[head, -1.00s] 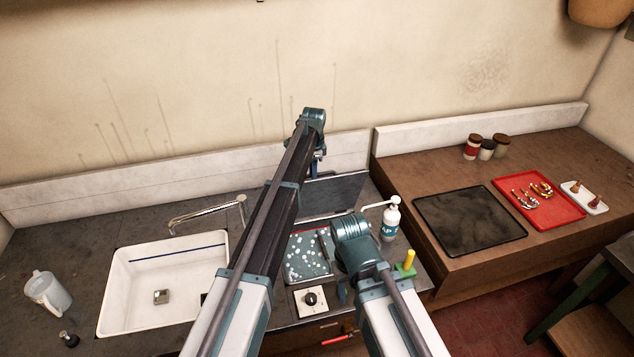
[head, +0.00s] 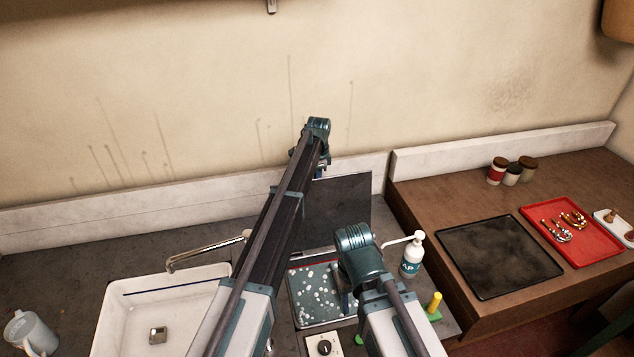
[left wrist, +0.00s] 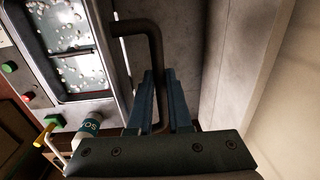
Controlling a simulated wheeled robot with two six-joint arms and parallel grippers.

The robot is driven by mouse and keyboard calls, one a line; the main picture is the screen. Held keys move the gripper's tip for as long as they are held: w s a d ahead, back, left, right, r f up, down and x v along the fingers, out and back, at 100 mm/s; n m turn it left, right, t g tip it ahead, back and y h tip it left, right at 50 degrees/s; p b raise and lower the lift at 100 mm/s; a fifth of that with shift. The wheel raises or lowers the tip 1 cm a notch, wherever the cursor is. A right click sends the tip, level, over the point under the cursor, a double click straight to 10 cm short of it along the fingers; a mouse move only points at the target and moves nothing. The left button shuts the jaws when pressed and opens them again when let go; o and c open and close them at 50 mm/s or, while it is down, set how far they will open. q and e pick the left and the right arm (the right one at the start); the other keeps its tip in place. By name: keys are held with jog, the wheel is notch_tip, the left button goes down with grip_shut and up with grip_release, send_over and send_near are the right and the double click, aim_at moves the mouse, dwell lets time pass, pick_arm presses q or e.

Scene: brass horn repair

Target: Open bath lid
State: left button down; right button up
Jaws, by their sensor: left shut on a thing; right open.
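The bath lid (head: 345,205) is a dark flat panel that stands raised, near upright, behind the open bath (head: 291,291). The bath holds liquid with white foam, also visible in the left wrist view (left wrist: 72,52). My left arm reaches across to the lid's top; its gripper is mostly hidden behind the arm in the head view. In the left wrist view, my left gripper (left wrist: 158,78) is shut on the dark bent handle (left wrist: 152,38). My right gripper (head: 346,299) is open over the bath's right side, partly hidden by its own wrist.
A sink (head: 128,318) with a tap (head: 205,252) lies left of the bath, with a jug (head: 30,335) beyond it. A soap bottle (head: 411,258) stands right of the bath. A control box (head: 323,345) is in front. A black mat (head: 498,255) and red tray (head: 580,250) lie on the right bench.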

pick_arm(q)
jog(key=shift+w+a, duration=0.35)
jog(key=shift+w, duration=0.4)
jog(key=c, duration=1.3)
grip_release()
jog(key=o, duration=0.5)
jog(key=shift+w+a+f, duration=0.1)
jog(key=shift+w+f, duration=0.2)
jog(key=shift+w, duration=0.05)
jog(key=shift+c, duration=0.2)
jog(key=shift+s, duration=0.1)
pick_arm(e)
jog(key=shift+w+a+f, duration=0.1)
jog(key=shift+w+f, duration=0.05)
jog(key=shift+w, duration=0.3)
pick_arm(q)
jog(key=shift+s+r, duration=0.1)
jog(key=shift+s, duration=0.05)
notch_tip(320, 180, up, 7)
jog(key=p, duration=0.7)
jog(key=shift+s+d+r, duration=0.2)
jog(key=shift+s+d, duration=0.05)
jog(key=shift+s, duration=0.05)
pick_arm(e)
notch_tip(320, 180, up, 8)
jog(key=shift+f, duration=0.25)
